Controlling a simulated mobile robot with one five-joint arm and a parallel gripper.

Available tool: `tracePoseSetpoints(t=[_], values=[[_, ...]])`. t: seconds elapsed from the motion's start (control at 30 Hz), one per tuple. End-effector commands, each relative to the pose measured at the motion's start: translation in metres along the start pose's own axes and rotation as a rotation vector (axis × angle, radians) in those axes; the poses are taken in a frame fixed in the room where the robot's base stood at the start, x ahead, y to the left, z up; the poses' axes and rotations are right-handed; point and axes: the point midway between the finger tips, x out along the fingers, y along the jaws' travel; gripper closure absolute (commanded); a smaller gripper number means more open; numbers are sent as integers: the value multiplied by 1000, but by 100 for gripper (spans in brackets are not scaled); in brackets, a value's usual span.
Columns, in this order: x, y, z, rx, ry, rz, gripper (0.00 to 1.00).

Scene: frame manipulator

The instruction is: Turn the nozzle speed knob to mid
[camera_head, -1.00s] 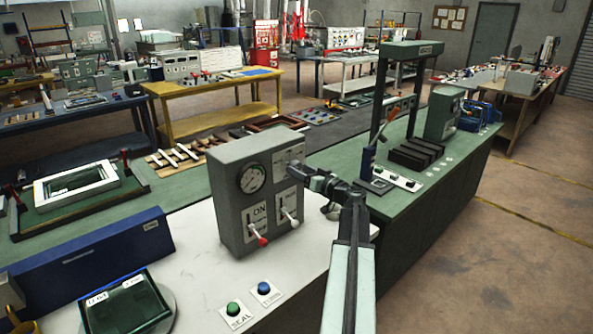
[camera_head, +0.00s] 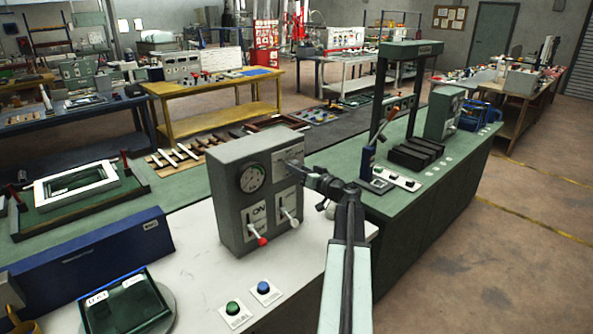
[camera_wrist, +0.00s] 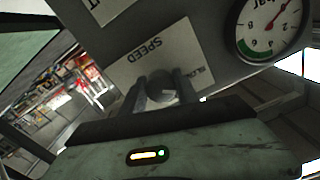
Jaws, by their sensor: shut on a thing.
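The grey control box (camera_head: 228,165) stands on the white bench top. Its SPEED label plate (camera_head: 284,155) is at the upper right of its front face and also shows in the wrist view (camera_wrist: 150,58), with "SLOW" at one side. The speed knob (camera_wrist: 163,91) is a small grey knob on this plate. My gripper (camera_wrist: 164,80) is shut on the knob, with one dark finger on each side of it. In the head view my gripper (camera_head: 296,166) reaches the plate and hides the knob. The knob's pointer direction cannot be read clearly.
A pressure gauge (camera_head: 252,179) sits left of the plate. Below are a red-tipped lever (camera_head: 261,241) and a white-tipped lever (camera_head: 294,222), close under my gripper. Green (camera_head: 232,308) and blue (camera_head: 263,287) buttons are on the bench in front.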

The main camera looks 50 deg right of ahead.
Motion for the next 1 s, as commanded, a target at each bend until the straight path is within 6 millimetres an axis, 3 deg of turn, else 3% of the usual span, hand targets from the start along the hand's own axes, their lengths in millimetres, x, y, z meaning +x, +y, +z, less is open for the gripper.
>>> tracePoseSetpoints(t=[1.0], values=[[1,-2,-5,831,8,-1,100]])
